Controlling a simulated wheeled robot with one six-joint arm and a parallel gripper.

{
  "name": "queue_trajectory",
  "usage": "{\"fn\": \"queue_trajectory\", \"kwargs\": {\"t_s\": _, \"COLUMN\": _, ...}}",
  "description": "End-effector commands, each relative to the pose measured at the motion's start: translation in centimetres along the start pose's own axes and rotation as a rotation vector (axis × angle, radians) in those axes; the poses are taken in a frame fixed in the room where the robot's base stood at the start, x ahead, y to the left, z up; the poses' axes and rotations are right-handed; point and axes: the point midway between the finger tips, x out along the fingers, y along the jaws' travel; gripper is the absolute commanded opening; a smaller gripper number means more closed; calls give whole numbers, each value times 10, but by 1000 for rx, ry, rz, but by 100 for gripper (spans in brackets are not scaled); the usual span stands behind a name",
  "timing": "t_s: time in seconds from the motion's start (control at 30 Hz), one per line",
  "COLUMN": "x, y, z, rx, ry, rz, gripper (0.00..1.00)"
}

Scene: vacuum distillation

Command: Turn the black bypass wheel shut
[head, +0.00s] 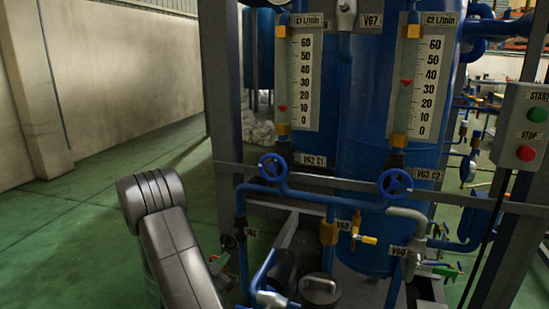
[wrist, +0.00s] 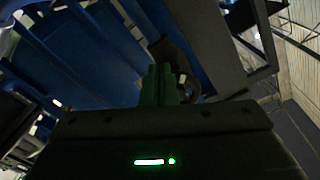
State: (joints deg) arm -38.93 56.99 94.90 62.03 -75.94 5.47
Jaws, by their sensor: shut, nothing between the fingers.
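The black bypass wheel (head: 228,242) is small and dark in the head view, left of the lower blue pipe and beside a small valve label. It is partly lost against the dark pipework there. In the wrist view, my gripper (wrist: 163,85) shows dark green fingers pressed together with nothing between them. A dark rounded part (wrist: 188,88) lies just beyond and right of the fingertips. It may be the wheel, but the picture is too dark to tell, and I cannot tell whether the fingers touch it.
Two blue handwheels (head: 272,167) (head: 395,183) sit below the flow gauges. Blue tanks (head: 375,225), pipes and a grey frame post (head: 222,110) crowd the space near my arm. A start/stop box (head: 522,125) is at right. The green floor (head: 80,240) at left is clear.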

Motion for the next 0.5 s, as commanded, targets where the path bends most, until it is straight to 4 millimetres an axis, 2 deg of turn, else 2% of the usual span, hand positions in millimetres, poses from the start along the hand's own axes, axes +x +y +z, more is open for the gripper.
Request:
{"fn": "queue_trajectory", "kwargs": {"t_s": 0.2, "x": 12, "y": 0, "z": 1, "rx": 0, "ry": 0, "rz": -1, "gripper": 0}}
{"fn": "queue_trajectory", "kwargs": {"t_s": 0.5, "x": 12, "y": 0, "z": 0, "rx": -1, "ry": -1, "rz": -1, "gripper": 0}}
